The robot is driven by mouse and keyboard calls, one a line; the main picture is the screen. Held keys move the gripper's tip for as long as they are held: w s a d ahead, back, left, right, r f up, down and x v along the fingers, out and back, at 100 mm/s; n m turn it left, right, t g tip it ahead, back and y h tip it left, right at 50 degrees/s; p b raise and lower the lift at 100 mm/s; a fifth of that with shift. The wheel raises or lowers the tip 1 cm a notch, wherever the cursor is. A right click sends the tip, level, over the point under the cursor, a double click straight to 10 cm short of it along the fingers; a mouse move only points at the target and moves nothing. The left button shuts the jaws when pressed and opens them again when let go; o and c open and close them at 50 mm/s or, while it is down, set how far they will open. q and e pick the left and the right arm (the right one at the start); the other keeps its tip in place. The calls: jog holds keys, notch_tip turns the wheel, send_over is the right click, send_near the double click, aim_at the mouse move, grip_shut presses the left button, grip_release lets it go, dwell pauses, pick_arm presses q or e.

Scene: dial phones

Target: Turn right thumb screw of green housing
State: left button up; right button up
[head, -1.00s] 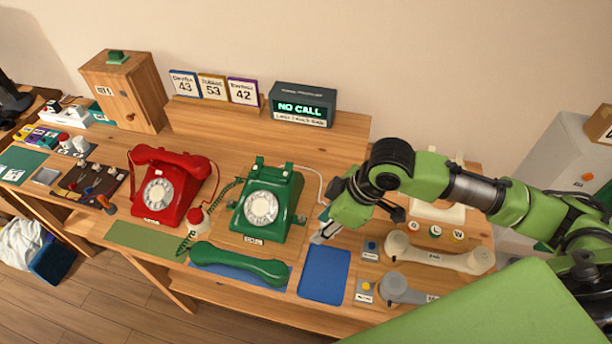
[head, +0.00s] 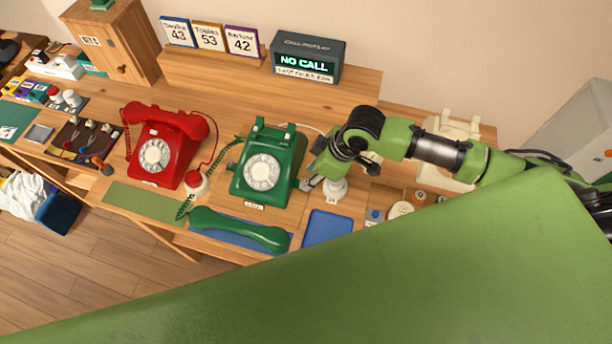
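The green housing is the body of the green dial phone (head: 276,161), upright in the middle of the desk with its cradle empty. Its green handset (head: 238,229) lies in front on a blue mat. My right gripper (head: 309,184) points down close beside the housing's right side, with its fingertips near the lower right edge. The right thumb screw cannot be made out; the gripper covers that area. I cannot tell whether the fingers touch the housing or how far apart they are. My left gripper is out of view.
A red phone (head: 168,146) stands to the left. A white rounded object (head: 335,190) is just right of my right gripper. A blue mat (head: 327,227) lies in front, bare. A display box (head: 306,58) is behind. A large green part of mine hides the lower right.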

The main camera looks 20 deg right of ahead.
jog(key=shift+x, duration=1.2)
jog(key=shift+w+a+f, duration=0.1)
jog(key=shift+a+f, duration=0.1)
jog(key=shift+f, duration=0.3)
grip_shut()
jog(key=m+p, duration=0.1)
jog(key=p, duration=0.1)
jog(key=m+p, duration=0.1)
jog(key=p, duration=0.1)
jog(key=shift+a+r+t+h, duration=0.1)
jog(key=shift+r+t+h, duration=0.1)
jog(key=shift+t+h, duration=0.1)
jog(key=shift+f+m, duration=0.2)
jog(key=shift+m, duration=0.3)
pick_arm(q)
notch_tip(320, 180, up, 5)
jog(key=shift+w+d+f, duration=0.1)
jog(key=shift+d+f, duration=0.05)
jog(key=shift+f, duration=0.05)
